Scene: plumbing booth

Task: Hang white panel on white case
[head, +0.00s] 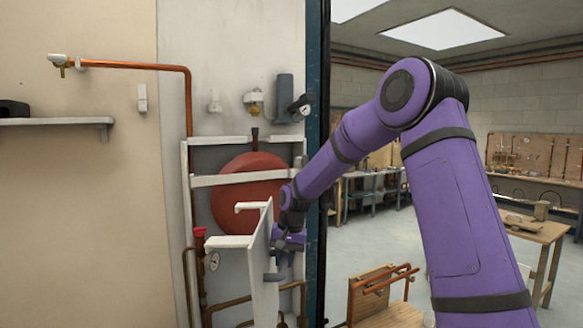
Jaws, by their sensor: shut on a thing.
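A copper pipe (135,66) runs along the wall and down left of the case. A gauge (304,107) and valves are above it. A dark post (318,160) stands close on the right. A wooden stand with copper pipe (380,290) is at lower right.

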